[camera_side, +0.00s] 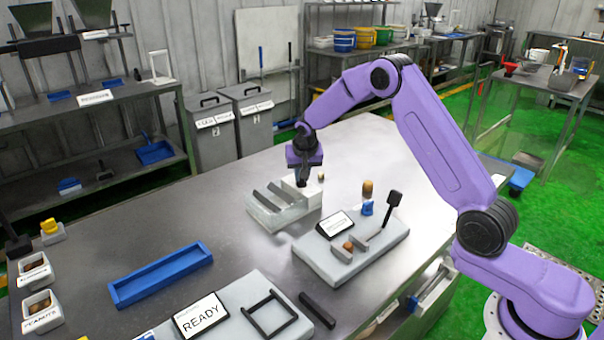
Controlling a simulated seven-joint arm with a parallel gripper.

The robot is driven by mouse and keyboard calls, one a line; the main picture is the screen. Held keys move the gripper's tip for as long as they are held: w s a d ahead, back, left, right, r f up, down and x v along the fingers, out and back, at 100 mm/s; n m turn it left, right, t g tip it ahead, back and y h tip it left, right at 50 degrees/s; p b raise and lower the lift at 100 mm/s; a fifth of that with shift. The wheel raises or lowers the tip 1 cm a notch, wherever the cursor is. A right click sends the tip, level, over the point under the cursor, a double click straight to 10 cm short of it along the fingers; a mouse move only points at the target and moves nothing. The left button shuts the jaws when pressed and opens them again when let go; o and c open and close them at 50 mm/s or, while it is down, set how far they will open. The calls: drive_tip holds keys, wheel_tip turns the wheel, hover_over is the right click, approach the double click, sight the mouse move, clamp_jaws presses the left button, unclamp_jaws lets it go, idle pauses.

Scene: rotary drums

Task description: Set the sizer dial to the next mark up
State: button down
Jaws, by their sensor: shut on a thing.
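The sizer (268,222) is a light grey unit on the metal table, with dark parallel bars on its top and a whiter block (312,195) at its right end. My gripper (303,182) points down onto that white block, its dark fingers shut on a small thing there. That thing appears to be the sizer dial, but the fingers hide it, so its mark and pointer cannot be read. A small tan-topped peg (321,177) stands just right of the fingers.
In front, a grey base (375,250) carries a sign (335,224), a blue-and-brown piece (367,198) and a black-knobbed lever (393,207). A blue tray (160,275) and a READY sign (201,315) lie front left. Table between tray and sizer is clear.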

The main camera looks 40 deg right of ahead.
drive_tip(key=shift+s+f, duration=0.15)
drive_tip(key=shift+f, duration=0.05)
drive_tip(key=c, duration=1.1)
unclamp_jaws()
drive_tip(key=shift+r, duration=0.15)
drive_tip(key=shift+a+r, duration=0.15)
drive_tip(key=shift+r, duration=0.4)
drive_tip(key=v, duration=1.6)
drive_tip(key=shift+r, duration=0.1)
drive_tip(key=shift+s, duration=0.1)
